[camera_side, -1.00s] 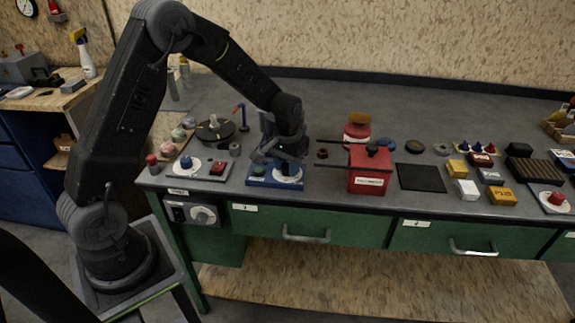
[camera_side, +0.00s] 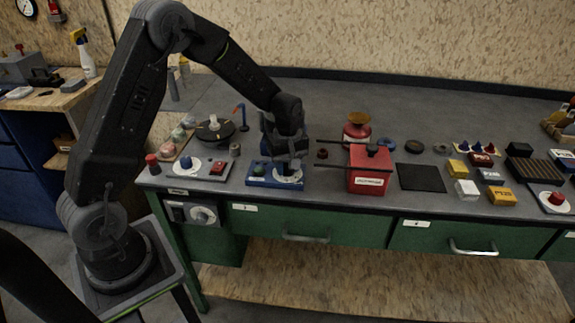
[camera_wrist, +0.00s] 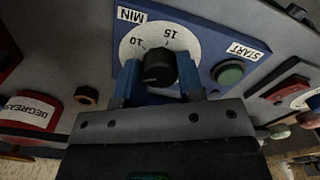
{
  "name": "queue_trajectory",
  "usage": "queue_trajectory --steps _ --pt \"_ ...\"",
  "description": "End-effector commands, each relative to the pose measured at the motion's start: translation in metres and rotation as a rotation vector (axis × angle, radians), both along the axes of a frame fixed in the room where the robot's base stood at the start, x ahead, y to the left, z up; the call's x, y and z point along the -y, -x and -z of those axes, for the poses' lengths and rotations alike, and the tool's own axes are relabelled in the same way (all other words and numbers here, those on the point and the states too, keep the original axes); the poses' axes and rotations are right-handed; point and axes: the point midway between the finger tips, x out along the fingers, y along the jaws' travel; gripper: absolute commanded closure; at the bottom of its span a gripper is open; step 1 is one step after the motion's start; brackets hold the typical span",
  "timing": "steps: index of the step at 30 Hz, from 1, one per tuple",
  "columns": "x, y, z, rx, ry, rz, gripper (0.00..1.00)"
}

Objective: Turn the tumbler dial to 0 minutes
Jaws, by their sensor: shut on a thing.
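The tumbler dial is a dark knob (camera_wrist: 158,67) on a round white scale plate (camera_wrist: 127,48), set in a blue panel (camera_wrist: 205,32). The scale shows 10 and 15, with a MIN label beside it; the 0 mark is not in sight. My gripper (camera_wrist: 160,76) has its two blue fingers on either side of the knob and is shut on it. In the side view my gripper (camera_side: 288,168) points down over the panel's right part (camera_side: 291,184) and hides the knob. Which number the knob points to is unclear.
A green START button (camera_wrist: 230,73) sits on the same panel. A red box (camera_side: 369,182) with dark rods reaching left stands close to the right. A black mat (camera_side: 420,178) lies farther right.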

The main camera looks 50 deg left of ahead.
Motion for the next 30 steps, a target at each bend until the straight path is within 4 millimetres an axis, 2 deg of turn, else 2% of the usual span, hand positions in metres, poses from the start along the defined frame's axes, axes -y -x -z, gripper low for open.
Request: queue_trajectory --steps 30 --pt "-0.0002 -0.0005 -0.0009 0.002 -0.001 -0.918 0.88"
